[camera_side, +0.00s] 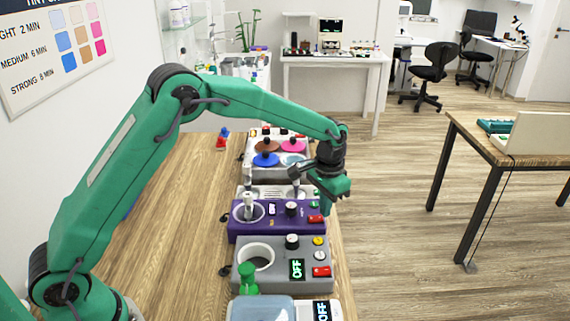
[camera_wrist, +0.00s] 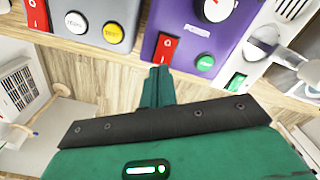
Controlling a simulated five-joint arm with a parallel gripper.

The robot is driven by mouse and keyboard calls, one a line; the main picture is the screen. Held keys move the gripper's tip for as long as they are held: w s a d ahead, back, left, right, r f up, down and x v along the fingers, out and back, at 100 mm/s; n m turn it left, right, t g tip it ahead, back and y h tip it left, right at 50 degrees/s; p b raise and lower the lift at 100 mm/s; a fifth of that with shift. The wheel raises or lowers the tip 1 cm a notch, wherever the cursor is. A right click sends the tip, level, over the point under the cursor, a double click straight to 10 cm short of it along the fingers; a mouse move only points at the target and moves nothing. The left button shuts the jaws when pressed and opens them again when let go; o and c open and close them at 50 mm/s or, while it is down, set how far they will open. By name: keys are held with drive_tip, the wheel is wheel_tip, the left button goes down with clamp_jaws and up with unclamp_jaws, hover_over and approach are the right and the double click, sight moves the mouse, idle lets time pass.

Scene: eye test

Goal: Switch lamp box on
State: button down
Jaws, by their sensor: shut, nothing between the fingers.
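I see no lamp box label, so I cannot tell which box it is. A purple box (camera_side: 270,232) has a round opening, a black knob and a red rocker switch (camera_side: 315,218). In the wrist view the purple box (camera_wrist: 222,45) shows a POWER label, a green button and the red rocker switch (camera_wrist: 166,47). My gripper (camera_wrist: 158,72) is shut and empty, its tips close to the near edge of that switch. I cannot tell whether they touch. In the side view my gripper (camera_side: 328,200) hangs over the box's right end.
A grey box (camera_side: 282,272) with a display reading OFF, a red switch (camera_side: 321,271) and buttons stands nearer the side camera. Other devices stand beyond the purple box. Bare wooden bench (camera_side: 185,225) lies left.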

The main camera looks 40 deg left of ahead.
sight(324, 219)
drive_tip(key=shift+f, duration=0.5)
idle(0.4)
drive_tip(key=shift+r, duration=0.15)
wheel_tip(324, 219, up, 7)
idle(1.1)
